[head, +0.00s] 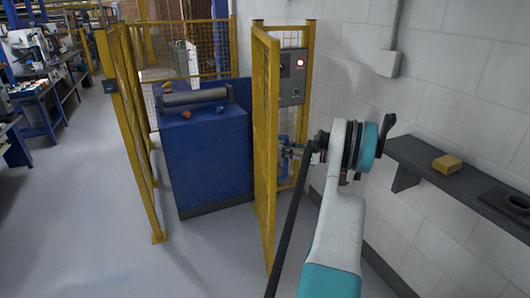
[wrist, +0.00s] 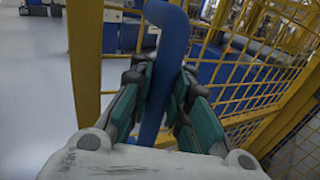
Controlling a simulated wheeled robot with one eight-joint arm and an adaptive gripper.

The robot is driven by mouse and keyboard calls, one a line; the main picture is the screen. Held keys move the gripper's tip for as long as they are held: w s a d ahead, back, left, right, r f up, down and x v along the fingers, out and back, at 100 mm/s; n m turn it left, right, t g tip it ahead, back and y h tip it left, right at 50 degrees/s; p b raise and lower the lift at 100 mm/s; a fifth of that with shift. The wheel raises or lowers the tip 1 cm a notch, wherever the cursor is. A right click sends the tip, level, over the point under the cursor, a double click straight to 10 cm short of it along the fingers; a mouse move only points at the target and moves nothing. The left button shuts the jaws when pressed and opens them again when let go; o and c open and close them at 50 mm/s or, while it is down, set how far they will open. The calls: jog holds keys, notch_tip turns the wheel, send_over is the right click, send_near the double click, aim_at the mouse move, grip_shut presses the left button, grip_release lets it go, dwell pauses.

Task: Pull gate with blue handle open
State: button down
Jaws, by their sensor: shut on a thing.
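The yellow mesh gate (head: 264,140) stands ajar in the head view, swung out from the fence toward me. Its frame and mesh also show in the wrist view (wrist: 86,60). The blue handle (wrist: 168,60) is a bent blue bar in the middle of the wrist view. My gripper (wrist: 165,95) has its two green-padded fingers shut on the handle, one on each side. In the head view my gripper (head: 292,152) is at the gate's right side, partly hidden by my arm, and the handle is hard to make out there.
A blue cabinet with a roller (head: 205,150) stands inside the fence (head: 130,120). A control box with a red light (head: 293,75) is on the post behind the gate. A wall shelf (head: 455,185) with a yellow block (head: 447,164) is at right. Floor at left is clear.

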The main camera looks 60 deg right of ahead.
jog(key=shift+s+d+f, duration=0.15)
jog(key=shift+s+d, duration=0.35)
jog(key=shift+s, duration=0.15)
jog(key=shift+s+d+f, duration=0.1)
jog(key=shift+s+d, duration=0.35)
jog(key=shift+s, duration=0.2)
jog(key=c, duration=1.7)
grip_release()
jog(key=shift+s, duration=0.1)
jog(key=shift+o, duration=1.1)
jog(key=shift+s+r, duration=0.15)
jog(key=v, duration=1.1)
jog(key=shift+s, duration=0.3)
jog(key=shift+d, duration=0.1)
